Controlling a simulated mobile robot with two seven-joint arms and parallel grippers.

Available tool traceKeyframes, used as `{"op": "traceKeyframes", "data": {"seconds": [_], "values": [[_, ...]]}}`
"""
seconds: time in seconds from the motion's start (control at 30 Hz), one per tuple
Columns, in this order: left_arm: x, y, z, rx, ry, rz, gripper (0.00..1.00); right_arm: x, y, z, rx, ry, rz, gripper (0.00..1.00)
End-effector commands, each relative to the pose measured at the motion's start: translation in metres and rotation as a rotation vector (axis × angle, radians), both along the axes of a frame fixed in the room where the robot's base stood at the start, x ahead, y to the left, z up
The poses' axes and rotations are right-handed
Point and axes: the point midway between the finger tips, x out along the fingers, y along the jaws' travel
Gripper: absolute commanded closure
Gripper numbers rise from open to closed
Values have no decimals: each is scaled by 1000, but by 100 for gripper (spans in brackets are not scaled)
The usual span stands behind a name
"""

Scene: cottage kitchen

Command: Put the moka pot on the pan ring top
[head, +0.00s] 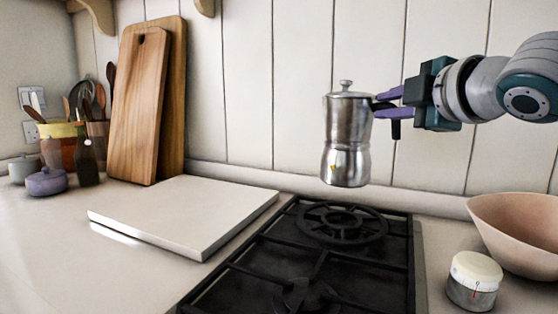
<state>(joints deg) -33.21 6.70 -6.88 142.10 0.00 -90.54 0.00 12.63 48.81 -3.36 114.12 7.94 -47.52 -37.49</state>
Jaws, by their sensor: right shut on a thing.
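The silver moka pot (347,135) is upright in the air above the back part of the black gas hob. My right gripper (385,103) comes in from the right and is shut on the pot's dark handle. The pan ring top (341,223) is the round black grate at the back of the hob (250,273). It lies below the pot, with a clear gap between them, and nothing stands on it. My left gripper is not in view.
A white slab (185,214) lies left of the hob. A beige bowl (520,230) and a small timer-like jar (474,280) stand to its right. Cutting boards (140,105) lean on the wall, with a purple pot (47,182) and utensil holders at far left.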

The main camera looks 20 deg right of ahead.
Motion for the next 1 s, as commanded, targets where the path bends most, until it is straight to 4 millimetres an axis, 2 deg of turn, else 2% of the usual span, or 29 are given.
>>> {"op": "traceKeyframes", "data": {"seconds": [0.03,0.1,0.27,0.53,0.97,1.0], "values": [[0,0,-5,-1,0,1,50,0,0,-13,2,-2,-1,100],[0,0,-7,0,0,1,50,0,0,-22,0,-4,0,100],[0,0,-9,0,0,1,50,0,0,-33,-2,-8,1,100],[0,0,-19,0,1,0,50,0,0,-72,0,-5,0,100],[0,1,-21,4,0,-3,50,0,0,-78,-1,-7,1,100],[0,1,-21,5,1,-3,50,0,0,-81,0,-1,0,79]]}}
